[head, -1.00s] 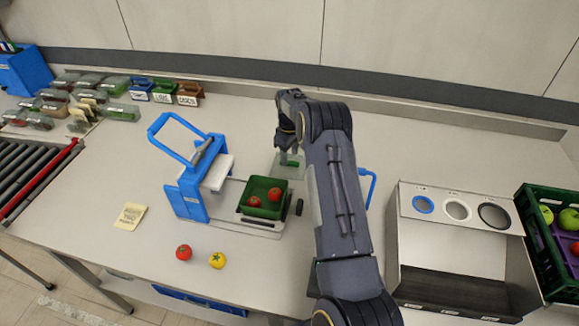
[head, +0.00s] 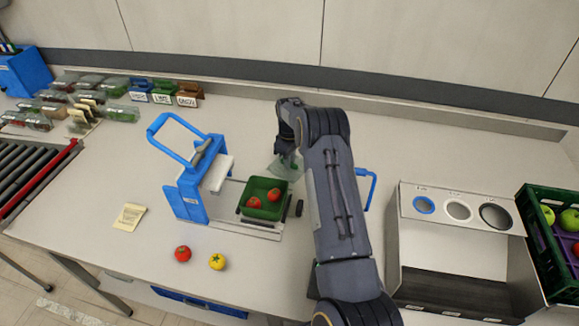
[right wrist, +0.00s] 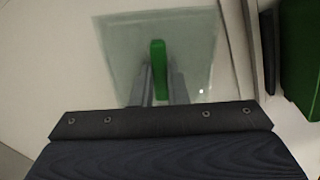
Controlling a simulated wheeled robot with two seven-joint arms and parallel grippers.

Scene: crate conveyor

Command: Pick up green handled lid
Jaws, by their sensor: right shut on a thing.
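The lid (right wrist: 195,45) is a clear, pale green square sheet with a green upright handle (right wrist: 158,68). In the right wrist view my right gripper (right wrist: 160,85) has its two fingers on either side of the handle, shut on it. In the head view the lid (head: 283,170) shows just behind the green tray, tilted, under my right gripper (head: 289,156), and my arm hides part of it. My left gripper is not in view.
A green tray (head: 246,198) with two tomatoes sits in the blue-handled press (head: 187,196). A red tomato (head: 183,254) and a yellow one (head: 217,262) lie in front. A grey box with round holes (head: 398,245) and a green crate (head: 545,262) stand at the right.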

